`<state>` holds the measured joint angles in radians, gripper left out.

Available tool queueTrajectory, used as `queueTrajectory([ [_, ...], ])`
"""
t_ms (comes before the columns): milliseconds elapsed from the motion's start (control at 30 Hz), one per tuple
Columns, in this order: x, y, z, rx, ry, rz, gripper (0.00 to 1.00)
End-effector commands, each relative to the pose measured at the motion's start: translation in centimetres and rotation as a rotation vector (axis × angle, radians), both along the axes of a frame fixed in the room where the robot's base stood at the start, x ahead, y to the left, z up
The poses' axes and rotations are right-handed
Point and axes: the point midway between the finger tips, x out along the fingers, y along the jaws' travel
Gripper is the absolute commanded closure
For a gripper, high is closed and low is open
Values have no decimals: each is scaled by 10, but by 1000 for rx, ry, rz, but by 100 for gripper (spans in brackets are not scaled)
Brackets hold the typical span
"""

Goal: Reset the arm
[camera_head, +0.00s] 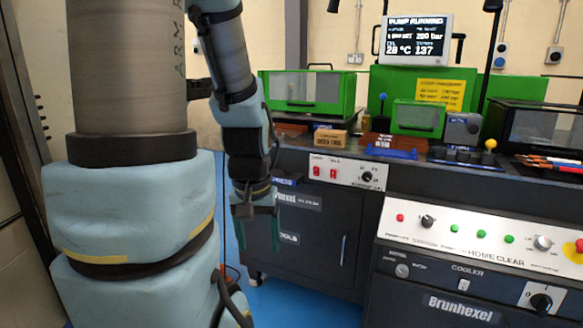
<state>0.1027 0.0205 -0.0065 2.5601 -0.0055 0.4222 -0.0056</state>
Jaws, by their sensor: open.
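My gripper (258,232) hangs pointing down at the end of my arm, left of centre in the head view. Its two greenish fingers are apart with nothing seen between them. It is in front of the dark cabinet (318,240), near that cabinet's left edge and below the worktop. My arm comes down from the top of the picture to it, with the elbow links out of view above.
A bench holds a green guarded box (305,92), a small cardboard box (331,139) and a blue tray (391,153). A screen (416,38) stands behind. A control panel (480,236) with buttons juts forward at right. Blue floor (290,304) is clear below.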

Motion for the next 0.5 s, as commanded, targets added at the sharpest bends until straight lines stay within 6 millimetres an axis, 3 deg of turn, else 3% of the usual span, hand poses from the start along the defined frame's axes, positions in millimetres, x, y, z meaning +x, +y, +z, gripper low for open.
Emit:
queueTrajectory([
  [33,0,0,34,0,0,0,29],
  [300,0,0,119,0,0,-1,29],
  [500,0,0,171,0,0,-1,29],
])
